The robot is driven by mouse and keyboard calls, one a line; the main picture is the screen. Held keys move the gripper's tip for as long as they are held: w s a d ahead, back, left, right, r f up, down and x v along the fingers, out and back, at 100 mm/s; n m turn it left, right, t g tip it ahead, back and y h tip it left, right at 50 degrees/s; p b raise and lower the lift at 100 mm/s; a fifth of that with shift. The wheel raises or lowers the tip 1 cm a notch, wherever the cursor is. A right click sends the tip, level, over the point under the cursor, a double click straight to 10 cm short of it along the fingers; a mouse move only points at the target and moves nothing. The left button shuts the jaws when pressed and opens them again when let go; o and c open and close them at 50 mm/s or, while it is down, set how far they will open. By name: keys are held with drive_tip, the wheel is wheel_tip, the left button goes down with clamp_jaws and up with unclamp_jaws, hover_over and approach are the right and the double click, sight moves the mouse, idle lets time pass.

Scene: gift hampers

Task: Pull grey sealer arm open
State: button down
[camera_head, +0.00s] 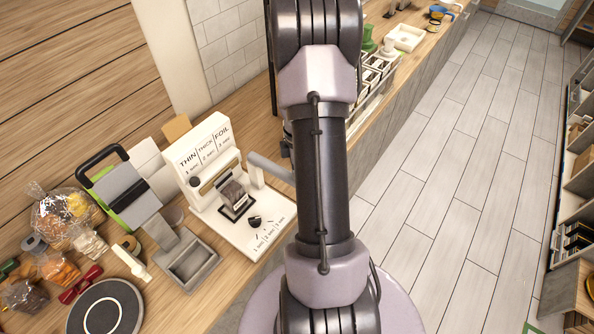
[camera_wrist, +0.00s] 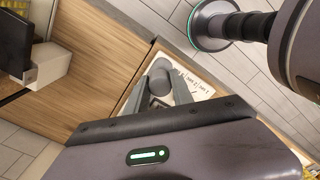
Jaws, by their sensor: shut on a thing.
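The white sealer (camera_head: 202,150), marked THIN, THICK and FOIL, stands on the wooden counter with a white plate in front carrying a dial. Its grey arm (camera_head: 267,166) sticks out from the sealer's right side towards my own arm. In the wrist view the grey arm's rounded end (camera_wrist: 161,68) sits between the fingers of my gripper (camera_wrist: 161,84), which is shut on it. Part of the white plate (camera_wrist: 194,84) shows behind the fingers. In the head view my arm hides most of the gripper and the grip itself.
Left of the sealer are a green and grey device (camera_head: 125,193), a grey tray (camera_head: 190,262), a black round disc (camera_head: 104,308) and wrapped goods (camera_head: 66,215). White bins (camera_head: 378,66) stand farther back on the counter. The tiled floor (camera_head: 450,150) to the right is clear.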

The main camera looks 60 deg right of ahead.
drive_tip(key=c, duration=1.1)
unclamp_jaws()
drive_tip(key=shift+r, duration=0.15)
wheel_tip(320, 180, up, 17)
drive_tip(key=p, duration=0.1)
drive_tip(key=shift+p, duration=0.35)
drive_tip(key=shift+r, duration=0.1)
